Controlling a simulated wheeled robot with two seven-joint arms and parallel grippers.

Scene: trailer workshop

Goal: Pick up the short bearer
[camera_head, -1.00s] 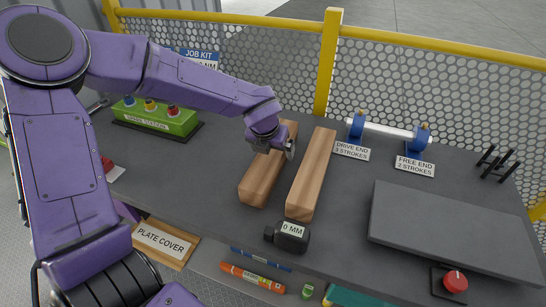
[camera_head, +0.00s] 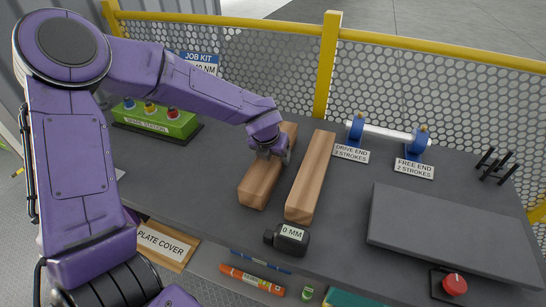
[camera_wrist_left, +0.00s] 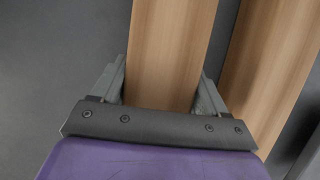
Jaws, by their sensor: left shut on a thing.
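Two wooden bearers lie side by side on the dark bench. The left one, the short bearer (camera_head: 263,184), looks a little shorter than the right one. My left gripper (camera_head: 272,158) is over its middle, with its fingers down along both sides. In the left wrist view the short bearer (camera_wrist_left: 172,50) runs between the two grey fingers (camera_wrist_left: 163,88), which are shut on it. The fingertips are hidden beside the wood. The bearer appears to be still on the bench. My right gripper is not in view.
The longer bearer (camera_head: 312,178) lies close on the right, with a narrow gap. A green station (camera_head: 155,121) is at the left, a blue-ended roller (camera_head: 385,132) behind right, and a grey plate (camera_head: 450,232) at right.

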